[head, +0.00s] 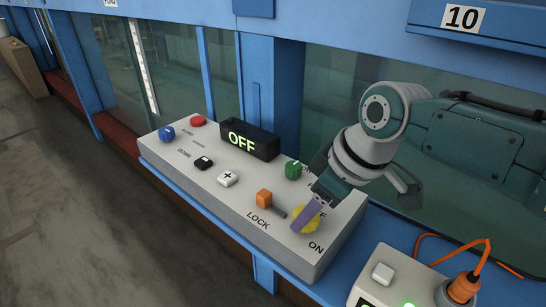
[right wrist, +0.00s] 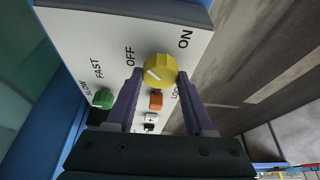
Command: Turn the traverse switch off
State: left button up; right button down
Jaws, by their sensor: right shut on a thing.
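The traverse switch is a round yellow knob (head: 295,219) at the near right end of a grey control box (head: 325,245). ON is printed beside it; in the right wrist view OFF is printed on its other side. My right gripper (head: 308,214) reaches down over the knob, and its purple fingers are shut on it. The right wrist view shows the yellow knob (right wrist: 159,69) between the fingertips, its white mark on the left side, roughly toward OFF. A finger hides part of the knob in the head view. My left gripper is not in view.
The box also carries an orange lever (head: 264,197) by LOCK, a green knob (head: 294,170), white and black buttons, a blue knob (head: 166,133), a red button (head: 198,121) and a display (head: 249,138) reading OFF. Another box with an orange plug (head: 462,288) stands at lower right. Glass panels rise behind.

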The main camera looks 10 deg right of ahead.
jog(key=n+b, duration=0.2)
jog(key=n+g+y+b, duration=0.1)
jog(key=n+b, duration=0.1)
jog(key=n+g+b, duration=0.1)
jog(key=n+b, duration=0.1)
jog(key=shift+w+f+b, duration=0.2)
jog(key=shift+f+b, duration=0.05)
jog(key=shift+b, duration=0.15)
jog(key=shift+r+n+g+y+b, duration=0.15)
jog(key=shift+n+g+b, duration=0.1)
jog(key=shift+n+b, duration=0.4)
jog(key=shift+r+n+g+y+b, duration=0.15)
jog(key=shift+n+g+b, duration=0.1)
jog(key=shift+n+b, duration=0.4)
jog(key=shift+c, duration=1.4)
grip_release()
jog(key=shift+d, duration=0.1)
jog(key=v, duration=0.7)
jog(key=shift+r, duration=0.25)
